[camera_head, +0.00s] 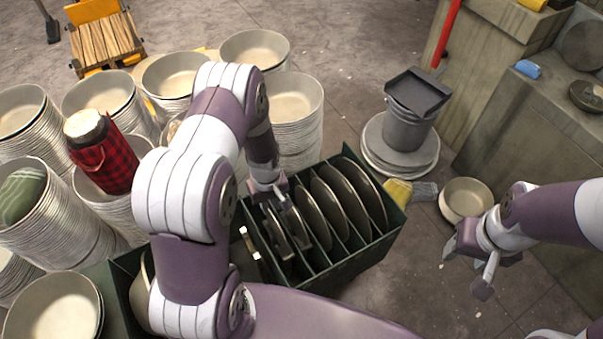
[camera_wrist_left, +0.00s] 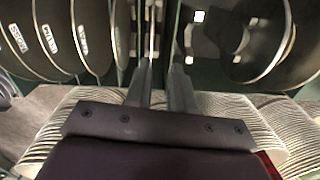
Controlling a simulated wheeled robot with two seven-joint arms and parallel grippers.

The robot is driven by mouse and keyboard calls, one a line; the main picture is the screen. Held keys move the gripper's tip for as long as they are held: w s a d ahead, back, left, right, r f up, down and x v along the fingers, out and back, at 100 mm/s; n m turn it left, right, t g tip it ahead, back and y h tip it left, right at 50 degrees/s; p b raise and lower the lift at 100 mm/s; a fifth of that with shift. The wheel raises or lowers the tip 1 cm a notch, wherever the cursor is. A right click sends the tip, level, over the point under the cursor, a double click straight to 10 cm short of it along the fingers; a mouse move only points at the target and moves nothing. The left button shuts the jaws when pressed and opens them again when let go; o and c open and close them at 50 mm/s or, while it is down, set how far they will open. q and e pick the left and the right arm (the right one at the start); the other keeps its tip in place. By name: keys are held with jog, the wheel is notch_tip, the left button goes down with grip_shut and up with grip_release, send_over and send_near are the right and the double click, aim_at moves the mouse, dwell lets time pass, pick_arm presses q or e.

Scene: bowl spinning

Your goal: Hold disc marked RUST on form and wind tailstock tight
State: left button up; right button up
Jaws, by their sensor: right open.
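Several metal discs (camera_head: 345,195) stand on edge in the slots of a dark green rack (camera_head: 345,268) in the head view. My left gripper (camera_head: 277,196) reaches down over the rack's left slots. In the left wrist view its two fingers (camera_wrist_left: 161,62) are apart, with a thin disc edge (camera_wrist_left: 153,35) between or just beyond the tips; contact cannot be told. Labelled discs (camera_wrist_left: 52,38) show at the left there, too blurred to read surely, so I cannot pick out RUST. My right gripper (camera_head: 470,262) is open and empty above the floor. The form and tailstock are not clearly identifiable.
Tall bowl stacks (camera_head: 60,215) crowd the left, one holding a red plaid flask (camera_head: 110,160). A grey bucket (camera_head: 408,125) stands on stacked discs. A bowl (camera_head: 466,199) lies by the grey bench (camera_head: 530,130) at the right.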

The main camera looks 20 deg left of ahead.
pick_arm(q)
jog(key=shift+n, duration=0.6)
jog(key=f+b, duration=0.2)
jog(key=w+f+b, duration=0.1)
jog(key=f+b, duration=0.1)
jog(key=f, duration=0.1)
jog(key=f+b, duration=0.3)
jog(key=shift+w+f, duration=0.1)
jog(key=shift+w, duration=0.1)
pick_arm(e)
notch_tip(320, 180, down, 7)
jog(key=shift+r, duration=0.15)
jog(key=shift+w+d, duration=0.15)
jog(key=shift+w, duration=0.05)
jog(key=shift+s, duration=0.1)
pick_arm(q)
jog(key=shift+f+b, duration=0.95)
jog(key=shift+f, duration=0.35)
pick_arm(e)
jog(key=shift+f, duration=1.05)
